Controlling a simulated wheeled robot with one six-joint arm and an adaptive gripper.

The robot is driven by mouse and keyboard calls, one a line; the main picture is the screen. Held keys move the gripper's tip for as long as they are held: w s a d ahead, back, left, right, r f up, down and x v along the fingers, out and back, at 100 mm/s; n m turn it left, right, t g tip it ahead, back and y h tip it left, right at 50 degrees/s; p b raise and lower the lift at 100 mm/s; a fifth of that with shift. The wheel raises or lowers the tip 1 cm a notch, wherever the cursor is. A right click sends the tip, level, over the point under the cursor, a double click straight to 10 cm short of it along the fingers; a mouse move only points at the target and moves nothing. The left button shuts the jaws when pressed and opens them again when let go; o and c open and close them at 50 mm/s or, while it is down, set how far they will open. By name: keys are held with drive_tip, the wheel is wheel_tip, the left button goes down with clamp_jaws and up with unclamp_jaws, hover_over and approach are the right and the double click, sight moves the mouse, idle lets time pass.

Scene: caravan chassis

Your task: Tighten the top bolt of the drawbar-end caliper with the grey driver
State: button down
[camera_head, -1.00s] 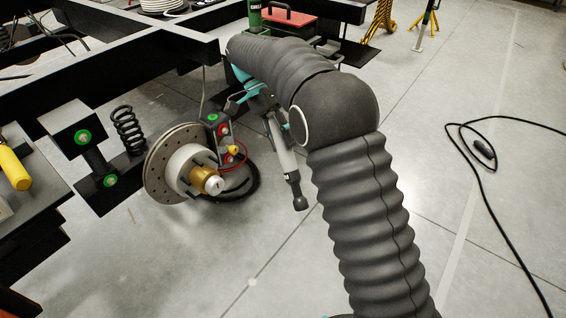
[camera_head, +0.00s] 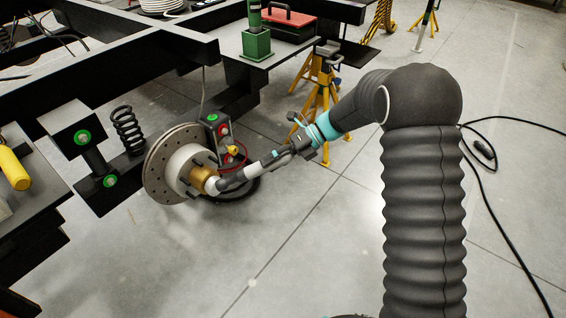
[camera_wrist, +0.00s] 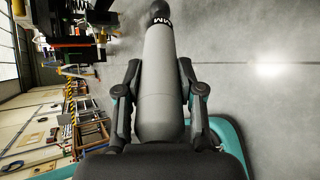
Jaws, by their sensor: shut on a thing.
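My gripper (camera_head: 297,145) is shut on the grey driver (camera_head: 264,167), gripping its body. The driver has a light grey barrel and a dark angled head pointing left in the head view. In the wrist view the driver (camera_wrist: 160,75) lies between both fingers, its dark head at the top edge.
The black chassis beam (camera_head: 110,65) runs above the disc. A coil spring (camera_head: 128,130) stands left of it. A yellow stand (camera_head: 318,100) is behind my gripper, with a green box (camera_head: 256,44) and red toolbox (camera_head: 288,25) nearby. A cable lies on the right floor.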

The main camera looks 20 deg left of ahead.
drive_tip(key=m+t+y, duration=0.1)
drive_tip(key=w+f+m+t+y, duration=0.1)
drive_tip(key=f+m+t, duration=0.1)
drive_tip(key=m, duration=0.1)
drive_tip(key=shift+w+d+f+t+y, duration=0.15)
drive_tip(key=shift+w+f+t+y, duration=0.1)
drive_tip(key=shift+t+y, duration=0.15)
drive_tip(key=shift+w+d+f+m+t+y, duration=0.1)
drive_tip(key=shift+w+f+m+t+y, duration=0.2)
drive_tip(key=shift+m+t, duration=0.25)
drive_tip(key=shift+w+d+f+m+t+y, duration=0.15)
drive_tip(key=shift+f+m+t+y, duration=0.15)
drive_tip(key=shift+t, duration=0.35)
drive_tip(key=shift+w+d+f+m+t+y, duration=0.2)
drive_tip(key=shift+w+m+t+y, duration=0.25)
drive_tip(key=shift+t, duration=0.35)
drive_tip(key=shift+w+d+f+m+t+y, duration=0.1)
drive_tip(key=shift+w+f+m+t+y, duration=0.1)
drive_tip(key=shift+w+m+t+y, duration=0.45)
drive_tip(key=shift+w+d+f+m+t+y, duration=0.1)
drive_tip(key=shift+w+f+m+t, duration=0.2)
drive_tip(key=shift+t, duration=0.65)
drive_tip(key=shift+r, duration=0.1)
drive_tip(key=shift+d, duration=0.1)
